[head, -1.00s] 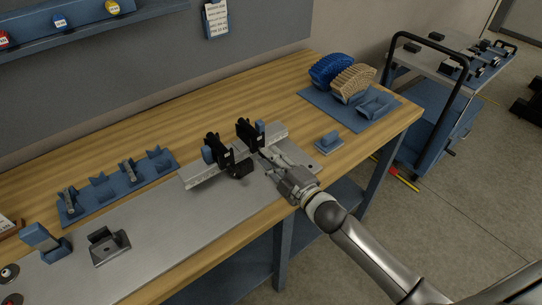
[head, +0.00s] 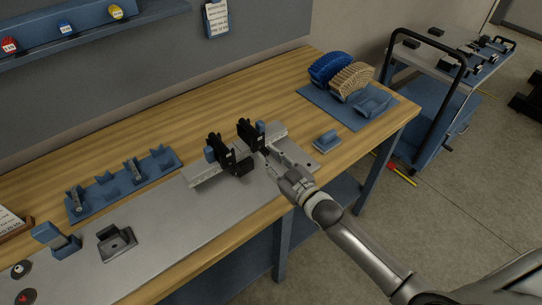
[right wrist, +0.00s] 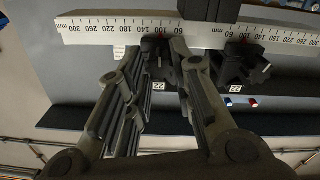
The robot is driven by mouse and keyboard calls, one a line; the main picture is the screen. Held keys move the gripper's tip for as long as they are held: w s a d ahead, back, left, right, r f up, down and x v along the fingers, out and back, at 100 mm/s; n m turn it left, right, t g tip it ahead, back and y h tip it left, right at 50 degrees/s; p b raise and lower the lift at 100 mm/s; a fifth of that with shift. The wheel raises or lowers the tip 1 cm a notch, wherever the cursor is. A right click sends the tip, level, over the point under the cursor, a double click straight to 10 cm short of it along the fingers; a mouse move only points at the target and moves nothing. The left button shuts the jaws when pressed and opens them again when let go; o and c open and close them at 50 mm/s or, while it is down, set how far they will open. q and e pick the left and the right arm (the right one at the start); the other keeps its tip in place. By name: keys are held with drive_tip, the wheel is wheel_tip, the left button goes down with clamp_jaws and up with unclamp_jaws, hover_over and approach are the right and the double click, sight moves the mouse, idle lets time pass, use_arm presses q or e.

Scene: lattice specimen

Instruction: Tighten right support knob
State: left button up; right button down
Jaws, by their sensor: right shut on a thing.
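Two black supports stand on a metal rail (head: 203,176) with a millimetre scale: the left support (head: 222,156) and the right support (head: 247,136). Each has a blue part at its side. My right gripper (head: 268,158) reaches in from the lower right, with its fingertips at the front of the right support. In the right wrist view, its two long fingers (right wrist: 160,45) close in on a black support (right wrist: 153,58) just below the scale. The knob itself is mostly hidden between the fingertips. Another black support (right wrist: 238,66) is beside them. My left gripper is not in view.
A blue block (head: 326,141) sits right of the rail. A blue mat (head: 345,112) holds blue and tan ribbed pieces at the back right. A blue rack (head: 122,187) and a dark grey holder (head: 117,242) are at left. A cart (head: 432,105) stands beyond the bench.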

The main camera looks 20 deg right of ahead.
drive_tip(key=shift+f+m+p, duration=0.1)
drive_tip(key=shift+m+p, duration=0.25)
drive_tip(key=shift+m, duration=1.85)
drive_tip(key=c, duration=1.2)
unclamp_jaws()
drive_tip(key=shift+s, duration=0.1)
drive_tip(key=v, duration=1.2)
